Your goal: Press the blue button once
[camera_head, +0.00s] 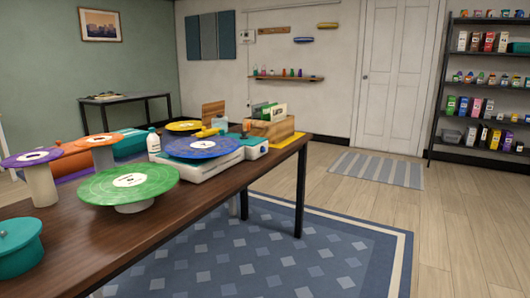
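I cannot tell whether the blue disc is pressed down. Neither of my grippers is in view.
A white bottle (154,145) stands just left of the blue disc. A teal lidded pot (15,258) is at the near left. A wooden box (270,131) with cards stands at the table's far end. The floor right of the table is open, with a blue rug (330,265).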

